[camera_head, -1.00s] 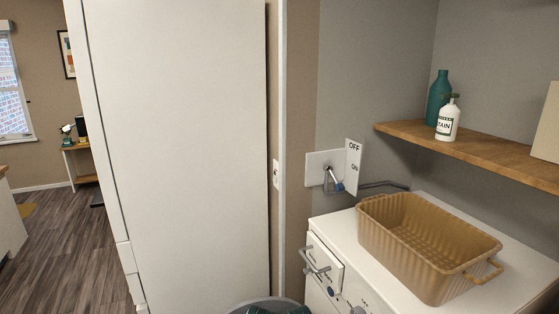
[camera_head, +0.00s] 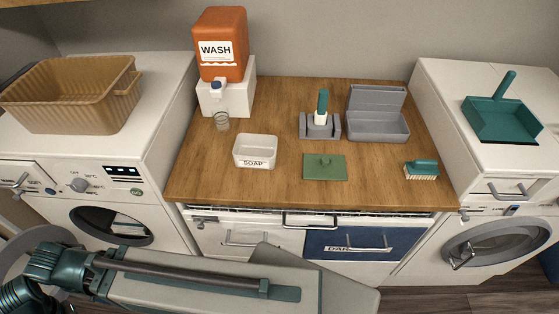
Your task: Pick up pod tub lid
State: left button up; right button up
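I cannot tell which container the green lid belongs to. Part of one of my arms crosses the bottom left, in front of the left washer and the drawers. No gripper fingers show in this view.
An orange WASH dispenser (camera_head: 221,45) on a white stand and a small cup (camera_head: 222,121) are at the back left. A grey holder with a green-handled tool (camera_head: 321,118) is behind the lid. A brush (camera_head: 421,170) lies to the right. Washers flank the counter, bearing a basket (camera_head: 72,95) and dustpan (camera_head: 500,115).

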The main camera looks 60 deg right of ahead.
aim_at(316, 167)
jog(key=k+z, duration=0.2)
jog(key=z, duration=1.95)
jog(key=k+j, duration=0.2)
jog(key=k+j+z, duration=0.1)
jog(key=j, duration=0.3)
jog(key=k+j, duration=0.05)
jog(key=k, duration=0.05)
